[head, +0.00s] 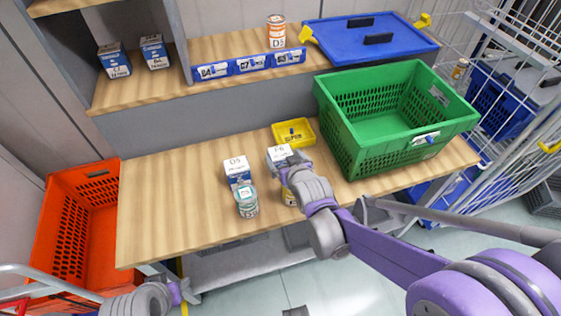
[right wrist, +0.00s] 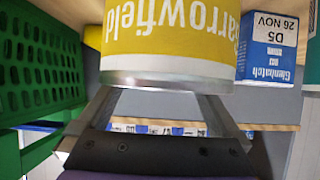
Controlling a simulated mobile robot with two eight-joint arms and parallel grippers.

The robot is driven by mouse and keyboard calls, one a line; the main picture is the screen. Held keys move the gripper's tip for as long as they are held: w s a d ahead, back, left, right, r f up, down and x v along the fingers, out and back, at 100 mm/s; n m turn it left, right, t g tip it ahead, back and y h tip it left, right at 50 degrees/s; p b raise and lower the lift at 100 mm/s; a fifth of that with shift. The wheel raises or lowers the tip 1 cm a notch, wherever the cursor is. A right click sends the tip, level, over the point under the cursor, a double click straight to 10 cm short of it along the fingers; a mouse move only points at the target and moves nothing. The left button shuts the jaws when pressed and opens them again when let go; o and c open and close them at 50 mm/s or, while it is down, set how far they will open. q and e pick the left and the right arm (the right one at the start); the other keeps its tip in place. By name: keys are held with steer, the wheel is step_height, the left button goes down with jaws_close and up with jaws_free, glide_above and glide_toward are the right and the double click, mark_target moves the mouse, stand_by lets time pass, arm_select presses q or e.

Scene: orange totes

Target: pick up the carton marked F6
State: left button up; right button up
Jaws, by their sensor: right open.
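The carton marked F6 (head: 279,155) stands on the wooden table, white on top, partly hidden by my right gripper and wrist in the head view. My right gripper (head: 288,172) is open, just in front of it and over a yellow can (head: 289,198). In the right wrist view, that yellow can (right wrist: 165,40) looms upside down and covers the tips of my right gripper (right wrist: 165,105). The F6 carton cannot be made out there. My left gripper (head: 188,292) is low at the front left, away from the carton; its jaws are too small to read.
A D5 carton (head: 237,170) and a glass jar (head: 247,203) stand left of the F6 carton. A yellow tray (head: 306,141) is behind it, a green crate (head: 345,150) to the right. The left part of the table is clear. An orange tote (head: 62,205) stands beyond it.

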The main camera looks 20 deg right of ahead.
steer(key=x, duration=0.4)
steer(key=shift+s+a+f, duration=0.1)
steer(key=shift+f, duration=0.05)
steer(key=c, duration=1.4)
